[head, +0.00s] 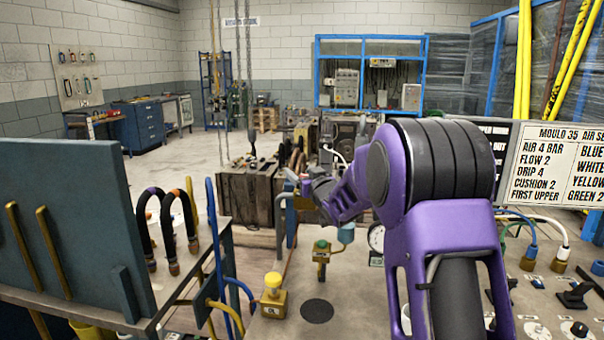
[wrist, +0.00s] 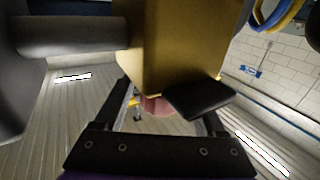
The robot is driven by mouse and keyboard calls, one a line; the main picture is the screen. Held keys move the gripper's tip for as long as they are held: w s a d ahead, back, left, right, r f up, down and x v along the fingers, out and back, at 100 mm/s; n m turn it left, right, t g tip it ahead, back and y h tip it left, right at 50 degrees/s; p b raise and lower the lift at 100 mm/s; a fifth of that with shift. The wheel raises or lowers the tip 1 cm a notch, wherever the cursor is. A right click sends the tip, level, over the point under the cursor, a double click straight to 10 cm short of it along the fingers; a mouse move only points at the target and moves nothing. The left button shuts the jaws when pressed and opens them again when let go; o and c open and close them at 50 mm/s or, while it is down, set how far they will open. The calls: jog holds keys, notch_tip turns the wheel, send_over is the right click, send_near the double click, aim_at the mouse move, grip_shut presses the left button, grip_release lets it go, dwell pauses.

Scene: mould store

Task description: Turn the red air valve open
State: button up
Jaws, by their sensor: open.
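My purple arm reaches over the bench in the head view, and my gripper (head: 303,184) is small and partly hidden at its far end. In the wrist view my open gripper (wrist: 162,98) has a dull red rounded piece (wrist: 157,106) showing between its fingers. I cannot tell whether this piece is the red valve's handle or whether the fingers touch it. A large brass-coloured block (wrist: 180,45) stands close beyond the fingers and hides much of that view. No red valve can be made out clearly in the head view.
A blue-grey panel (head: 75,230) is at left, a lettered sign (head: 556,165) at right. A grey pipe (wrist: 70,35) crosses the wrist view's upper left.

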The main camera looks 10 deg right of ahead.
grip_shut()
dwell(0.3)
jog(key=shift+r, duration=0.1)
jog(key=shift+r+n+y+p, duration=0.15)
jog(key=shift+n+y+p, duration=0.35)
jog(key=shift+y+p, duration=0.4)
jog(key=shift+a+n+g+y+p, duration=0.15)
jog(key=shift+n+g+y+p, duration=0.4)
jog(key=shift+p, duration=0.4)
jog(key=shift+s+a+f+n+g+y+p, duration=0.2)
jog(key=shift+n+g+y+p, duration=0.2)
jog(key=shift+y, duration=0.35)
grip_release()
